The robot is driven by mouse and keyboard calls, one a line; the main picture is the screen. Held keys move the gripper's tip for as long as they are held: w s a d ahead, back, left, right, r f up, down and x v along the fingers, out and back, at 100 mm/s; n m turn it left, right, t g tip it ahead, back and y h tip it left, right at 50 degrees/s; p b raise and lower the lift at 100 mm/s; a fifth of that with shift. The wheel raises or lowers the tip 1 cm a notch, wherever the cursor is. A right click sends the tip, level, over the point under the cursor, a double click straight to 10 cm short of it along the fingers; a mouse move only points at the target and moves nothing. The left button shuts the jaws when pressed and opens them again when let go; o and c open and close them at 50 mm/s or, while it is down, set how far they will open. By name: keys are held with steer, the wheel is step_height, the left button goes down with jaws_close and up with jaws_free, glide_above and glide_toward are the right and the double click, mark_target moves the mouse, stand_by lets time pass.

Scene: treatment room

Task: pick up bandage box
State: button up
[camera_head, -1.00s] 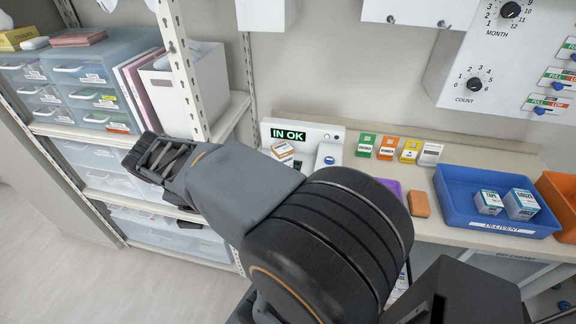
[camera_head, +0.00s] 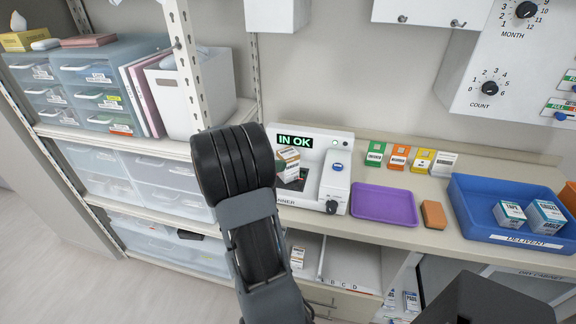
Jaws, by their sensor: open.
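A small white box with an orange-brown band (camera_head: 288,160) sits on the white scanner unit (camera_head: 335,172), under its green "IN OK" display. Its print is too small to read, so I cannot tell for sure that it is the bandage box. Two white and teal boxes, one reading TAPE (camera_head: 509,214) and one whose label looks like GAUZE (camera_head: 544,216), stand in the blue delivery tray (camera_head: 477,230). My arm rises in front of the counter left of centre, and its black joint is close to the scanner's left side in the picture. My gripper's fingers do not show.
A purple tray (camera_head: 384,205) and an orange block (camera_head: 433,214) lie right of the scanner. Several coloured cards stand behind them. A shelf with clear drawers (camera_head: 100,85) is at left. Below the counter, a white box (camera_head: 297,257) stands in a lettered compartment.

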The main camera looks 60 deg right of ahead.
mark_target(288, 158)
steer(key=shift+p+x, duration=0.45)
steer(key=shift+x, duration=2.9)
steer(key=shift+f, duration=0.15)
steer(key=shift+c, duration=0.2)
steer(key=c, duration=1.1)
